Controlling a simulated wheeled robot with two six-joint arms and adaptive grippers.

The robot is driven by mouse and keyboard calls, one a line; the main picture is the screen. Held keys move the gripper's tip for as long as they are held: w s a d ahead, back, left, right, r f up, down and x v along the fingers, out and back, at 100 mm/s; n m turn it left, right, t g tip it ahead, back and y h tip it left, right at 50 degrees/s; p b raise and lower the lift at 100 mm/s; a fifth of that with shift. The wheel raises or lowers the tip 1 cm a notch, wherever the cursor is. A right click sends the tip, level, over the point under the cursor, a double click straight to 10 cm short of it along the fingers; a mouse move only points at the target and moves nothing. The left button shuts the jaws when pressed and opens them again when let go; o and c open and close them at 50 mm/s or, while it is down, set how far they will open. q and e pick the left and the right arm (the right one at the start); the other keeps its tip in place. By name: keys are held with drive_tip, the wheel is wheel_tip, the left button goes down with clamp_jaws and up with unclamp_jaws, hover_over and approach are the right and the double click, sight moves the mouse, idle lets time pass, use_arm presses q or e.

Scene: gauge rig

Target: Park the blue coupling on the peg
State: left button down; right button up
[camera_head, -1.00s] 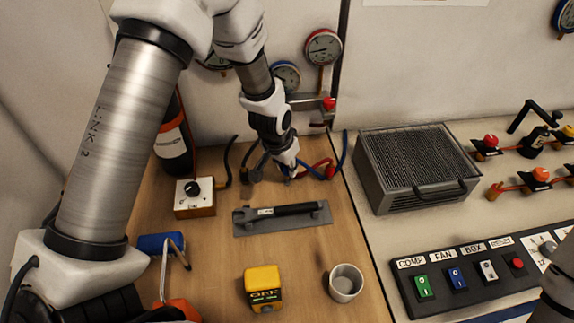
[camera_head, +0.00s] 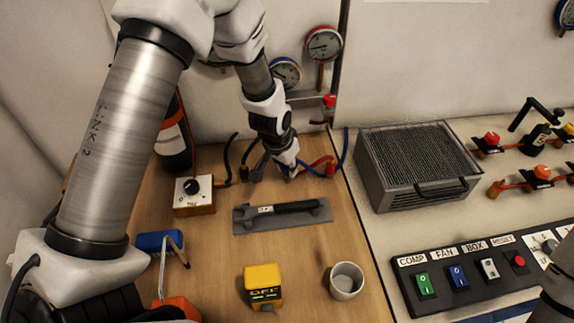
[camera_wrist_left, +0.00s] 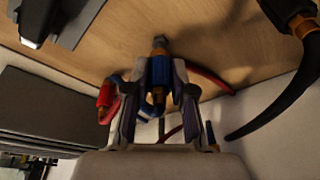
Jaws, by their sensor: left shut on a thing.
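My left gripper (camera_head: 290,174) is low over the back of the wooden board, near the wall. The gripper mostly hides the coupling in the head view. A red coupling (camera_wrist_left: 105,95) hangs left of the fingers in the wrist view, apart from the blue one. My right gripper is out of view.
A red hose (camera_head: 318,163) and a blue hose (camera_head: 345,148) lie beside the gripper. A dark tool on a grey tray (camera_head: 245,226), a knob box (camera_head: 194,208), a yellow meter (camera_head: 263,275) and a cup (camera_head: 346,281) stand in front. A finned box (camera_head: 415,165) is right.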

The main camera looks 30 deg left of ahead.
use_arm(q)
drive_tip(key=shift+f+b, duration=0.55)
drive_tip(key=shift+f, duration=0.15)
drive_tip(key=shift+f, duration=0.2)
drive_tip(key=c, duration=0.6)
unclamp_jaws()
drive_tip(key=shift+r, duration=0.1)
drive_tip(key=v, duration=1.2)
